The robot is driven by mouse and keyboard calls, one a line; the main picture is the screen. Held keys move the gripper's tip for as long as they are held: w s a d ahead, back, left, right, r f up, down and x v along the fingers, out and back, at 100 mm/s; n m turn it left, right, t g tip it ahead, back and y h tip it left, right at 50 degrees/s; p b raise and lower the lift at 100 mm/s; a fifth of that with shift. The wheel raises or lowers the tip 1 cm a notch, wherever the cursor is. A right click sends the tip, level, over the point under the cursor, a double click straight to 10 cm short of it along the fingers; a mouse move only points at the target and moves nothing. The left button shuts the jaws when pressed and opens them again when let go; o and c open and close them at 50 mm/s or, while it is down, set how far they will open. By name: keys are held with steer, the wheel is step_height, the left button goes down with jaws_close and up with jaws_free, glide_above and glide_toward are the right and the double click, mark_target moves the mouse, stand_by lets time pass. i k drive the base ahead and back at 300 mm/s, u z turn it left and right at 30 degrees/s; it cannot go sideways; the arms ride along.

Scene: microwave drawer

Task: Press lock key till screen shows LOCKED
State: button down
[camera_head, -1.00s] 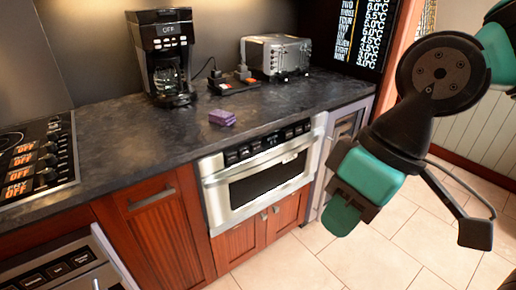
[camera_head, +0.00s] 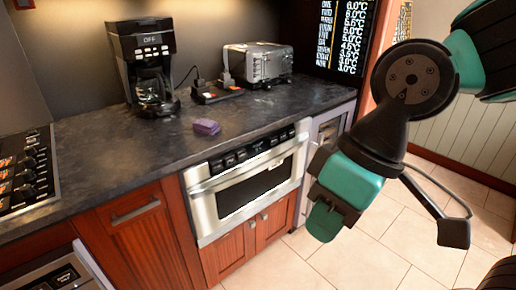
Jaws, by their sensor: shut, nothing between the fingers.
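The microwave drawer (camera_head: 250,185) is a steel unit under the counter, with a bar handle across its closed front. Its slanted black control panel (camera_head: 252,150) has a row of keys with a small dark screen near the middle. The labels are too small to read, so I cannot tell which key is the lock key or what the screen says. My gripper (camera_head: 323,221), teal and black, is shut and empty. It hangs in the air to the right of the drawer in the picture, pointing down and left, apart from the panel.
A stove (camera_head: 28,170) is at left. Tiled floor (camera_head: 400,235) is open at right.

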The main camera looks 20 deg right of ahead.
mark_target(242, 155)
steer(key=u, duration=2.2)
steer(key=i, duration=1.45)
steer(key=z, duration=3.15)
